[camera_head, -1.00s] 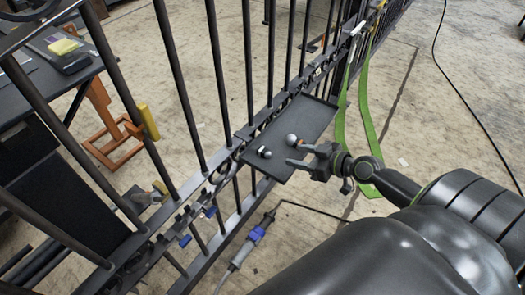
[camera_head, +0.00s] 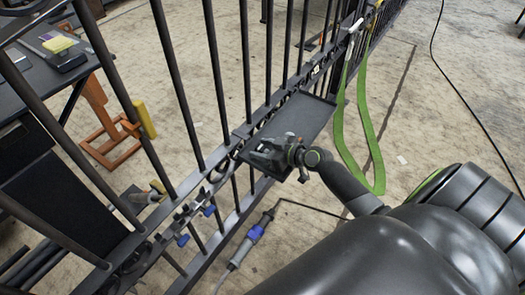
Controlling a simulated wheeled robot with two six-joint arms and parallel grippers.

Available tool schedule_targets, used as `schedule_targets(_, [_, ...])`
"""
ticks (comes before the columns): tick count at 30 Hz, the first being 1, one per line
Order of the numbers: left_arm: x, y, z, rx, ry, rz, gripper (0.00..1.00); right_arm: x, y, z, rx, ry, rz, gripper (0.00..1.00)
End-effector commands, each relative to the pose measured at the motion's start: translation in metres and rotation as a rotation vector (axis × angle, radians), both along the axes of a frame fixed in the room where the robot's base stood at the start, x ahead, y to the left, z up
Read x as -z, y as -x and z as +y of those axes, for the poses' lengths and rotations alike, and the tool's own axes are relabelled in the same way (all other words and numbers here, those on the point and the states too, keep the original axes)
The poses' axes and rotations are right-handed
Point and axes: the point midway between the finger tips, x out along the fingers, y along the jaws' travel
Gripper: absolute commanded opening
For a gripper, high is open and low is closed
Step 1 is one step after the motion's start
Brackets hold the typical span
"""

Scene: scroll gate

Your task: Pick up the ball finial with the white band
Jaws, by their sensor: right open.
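My right gripper (camera_head: 262,156) is over the near end of a dark tray (camera_head: 302,118) fixed at the gate. Its jaws are open and point left toward the gate bars. The ball finials are hidden behind the gripper, so I cannot make out the white band or tell whether a finial stands between the fingers. My left gripper is not in view.
The black gate (camera_head: 215,80) runs diagonally along the tray's left side. A green strap (camera_head: 365,130) hangs at the right. A tool with a blue collar (camera_head: 254,233) lies on the floor below. The far part of the tray is clear.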

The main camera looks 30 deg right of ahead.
Motion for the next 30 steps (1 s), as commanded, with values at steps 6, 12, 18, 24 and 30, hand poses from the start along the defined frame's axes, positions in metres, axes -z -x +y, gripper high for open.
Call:
schedule_targets(6, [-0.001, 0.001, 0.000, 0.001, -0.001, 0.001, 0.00, 0.000, -0.001, 0.000, 0.000, 0.001, 0.000, 0.48])
schedule_targets(12, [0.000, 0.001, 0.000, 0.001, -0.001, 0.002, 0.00, 0.000, -0.001, 0.000, 0.000, 0.000, 0.000, 0.23])
schedule_targets(18, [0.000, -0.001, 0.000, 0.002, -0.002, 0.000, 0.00, 0.000, -0.001, 0.000, 0.000, 0.000, 0.000, 0.00])
schedule_targets(24, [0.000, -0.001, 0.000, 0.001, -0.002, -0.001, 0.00, -0.001, -0.001, 0.000, 0.000, 0.000, -0.001, 0.00])
schedule_targets(30, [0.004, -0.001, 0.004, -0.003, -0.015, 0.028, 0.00, -0.022, -0.001, 0.000, -0.002, 0.002, -0.004, 0.00])
